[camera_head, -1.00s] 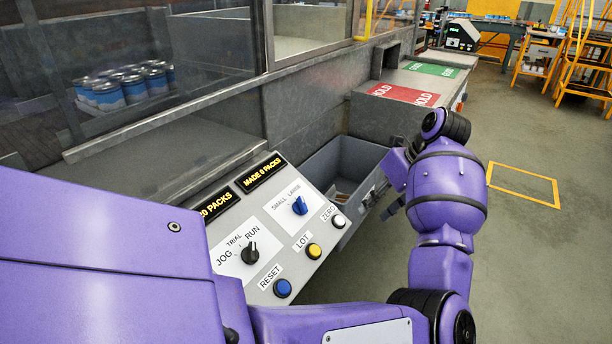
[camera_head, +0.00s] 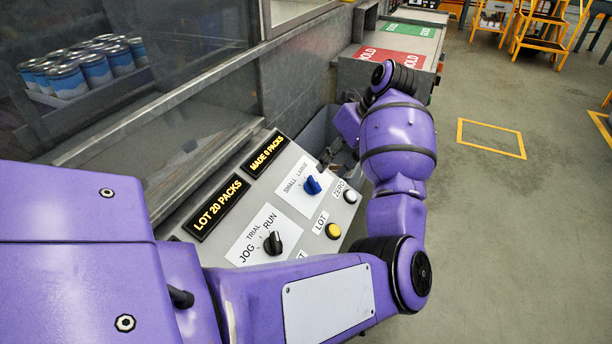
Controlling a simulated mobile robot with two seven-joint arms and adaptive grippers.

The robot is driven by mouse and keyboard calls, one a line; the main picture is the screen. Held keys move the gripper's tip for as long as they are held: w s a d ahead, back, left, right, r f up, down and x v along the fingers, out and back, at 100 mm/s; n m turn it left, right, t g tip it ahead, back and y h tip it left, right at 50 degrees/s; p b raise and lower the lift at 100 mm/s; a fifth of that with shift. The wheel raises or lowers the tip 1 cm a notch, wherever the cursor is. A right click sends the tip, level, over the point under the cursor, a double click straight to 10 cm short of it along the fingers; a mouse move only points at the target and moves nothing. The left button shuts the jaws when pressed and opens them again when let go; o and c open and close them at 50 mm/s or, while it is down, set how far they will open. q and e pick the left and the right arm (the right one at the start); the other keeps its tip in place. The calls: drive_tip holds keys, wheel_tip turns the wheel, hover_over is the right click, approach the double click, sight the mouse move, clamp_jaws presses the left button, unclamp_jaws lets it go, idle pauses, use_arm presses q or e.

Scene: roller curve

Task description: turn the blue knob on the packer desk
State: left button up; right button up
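The blue knob (camera_head: 313,186) sits on a white plate marked SMALL and LARGE on the sloped grey packer desk (camera_head: 290,160). My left arm reaches in from the left and bends back toward the desk. My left gripper (camera_head: 327,158) shows only as a small dark piece just behind the knob, close to the LARGE label. Most of it is hidden by my purple wrist. I cannot tell whether it touches the knob or whether its fingers are open. My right gripper is not in view.
A black JOG/TRIAL/RUN knob (camera_head: 273,243), a yellow LOT button (camera_head: 333,231) and a white ZERO button (camera_head: 350,196) are on the same panel. Displays read LOT 20 PACKS (camera_head: 217,208) and MADE with a number. A grey bin (camera_head: 318,132) is behind the desk, partly hidden by my arm.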

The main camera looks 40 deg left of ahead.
sight(316, 182)
use_arm(q)
drive_tip(key=x, duration=0.7)
drive_tip(key=shift+a+f+p, duration=0.1)
drive_tip(key=shift+f+p, duration=0.2)
clamp_jaws()
